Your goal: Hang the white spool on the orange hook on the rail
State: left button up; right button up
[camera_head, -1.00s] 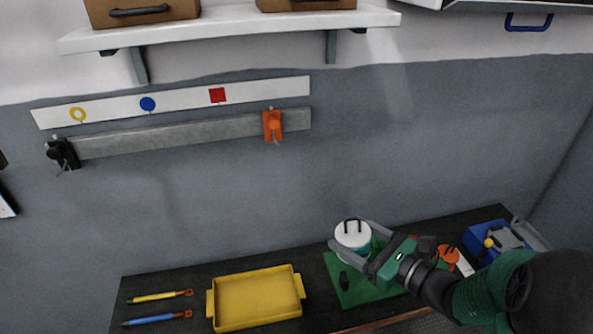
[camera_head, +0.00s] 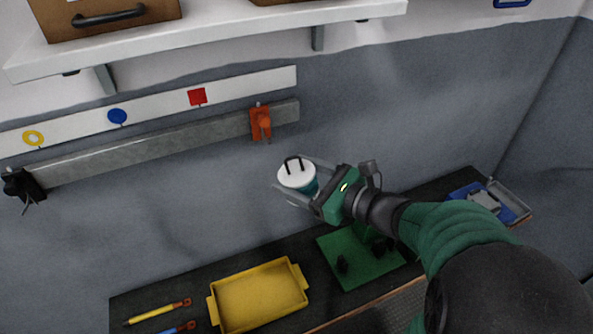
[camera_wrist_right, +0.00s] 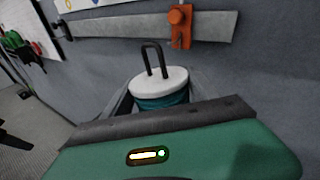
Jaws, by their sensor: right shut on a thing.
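The white spool (camera_head: 297,175) has a white top, a teal winding and a dark loop handle on top. My right gripper (camera_head: 296,190) is shut on it and holds it roughly upright in the air, in front of the wall. The spool (camera_wrist_right: 161,84) also shows in the right wrist view, between the fingers. The orange hook (camera_head: 261,122) is on the right part of the grey rail (camera_head: 170,142), above and left of the spool. The hook (camera_wrist_right: 180,25) appears above and slightly right of the spool's loop in the wrist view. The spool and hook are apart. My left gripper is not in view.
A black clamp (camera_head: 22,186) sits at the rail's left end. A white strip (camera_head: 70,122) with coloured marks runs above the rail, under a white shelf (camera_head: 220,30). Below are a yellow tray (camera_head: 258,297), a green board (camera_head: 362,262) and a blue bin (camera_head: 490,203) on the dark bench.

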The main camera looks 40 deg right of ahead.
aim_at(285, 169)
jog(key=p+x, duration=0.1)
jog(key=x, duration=0.3)
jog(key=shift+p, duration=0.35)
jog(key=shift+w+a+r+p, duration=0.1)
jog(key=shift+w+a+p, duration=0.1)
jog(key=shift+w+p, duration=0.3)
jog(key=shift+s+d+r+p, duration=0.1)
jog(key=shift+s+d+p, duration=0.25)
jog(key=shift+p, duration=0.35)
pick_arm(q)
jog(key=b, duration=0.1)
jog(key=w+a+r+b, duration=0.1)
jog(key=b, duration=0.1)
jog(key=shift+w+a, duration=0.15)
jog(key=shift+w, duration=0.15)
pick_arm(e)
jog(key=w+d+f, duration=0.1)
jog(key=w+f, duration=0.1)
jog(key=w, duration=0.5)
jog(key=shift+d, duration=0.3)
jog(key=shift+d+f, duration=0.1)
